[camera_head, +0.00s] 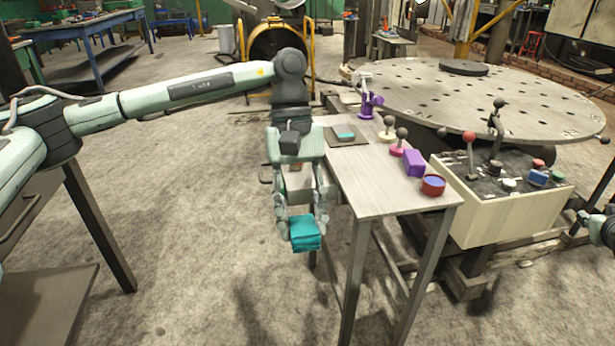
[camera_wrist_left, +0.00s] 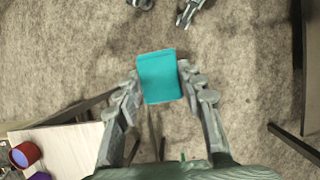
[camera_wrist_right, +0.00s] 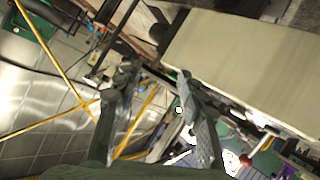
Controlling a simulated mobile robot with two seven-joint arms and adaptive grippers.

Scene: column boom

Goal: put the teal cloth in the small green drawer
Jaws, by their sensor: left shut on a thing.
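The teal cloth (camera_head: 306,235) is a folded, block-like piece. My left gripper (camera_head: 302,218) is shut on it and holds it in the air, fingers pointing down, beside the near left edge of the narrow table. In the left wrist view the cloth (camera_wrist_left: 161,78) lies between the two fingers of the left gripper (camera_wrist_left: 158,72), with bare floor behind it. My right gripper (camera_wrist_right: 155,75) has its fingers apart with nothing between them; only part of it shows at the right edge of the head view. I cannot make out the small green drawer in any view.
A lever box (camera_head: 500,213) and large round plate (camera_head: 400,85) stand right. Floor left of the table is open.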

